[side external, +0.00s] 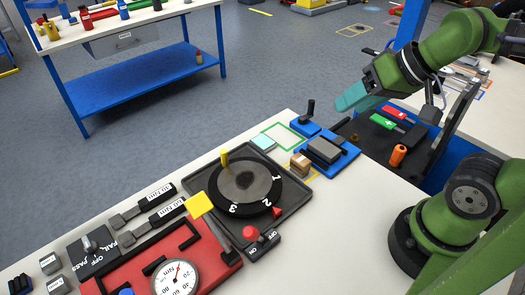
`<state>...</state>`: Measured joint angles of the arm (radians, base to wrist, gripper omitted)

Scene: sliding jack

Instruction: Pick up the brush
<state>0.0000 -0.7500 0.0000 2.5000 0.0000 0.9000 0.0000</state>
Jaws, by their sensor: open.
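My gripper (352,98), with teal fingers, hangs in the air at the upper right, above the back edge of the worktable. It is open, and I see nothing between its fingers. I cannot make out for certain which thing is the brush. A black tray below and right of the gripper holds a red-handled tool (394,112), a green-handled tool (384,121) and an orange cylinder (398,155).
A blue fixture with a grey block (325,151) stands below the gripper. A black turntable (246,187) with numbers, an ON/OFF switch (262,240) and a red gauge unit (176,279) fill the table's middle and left. The table's front right (330,255) is clear.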

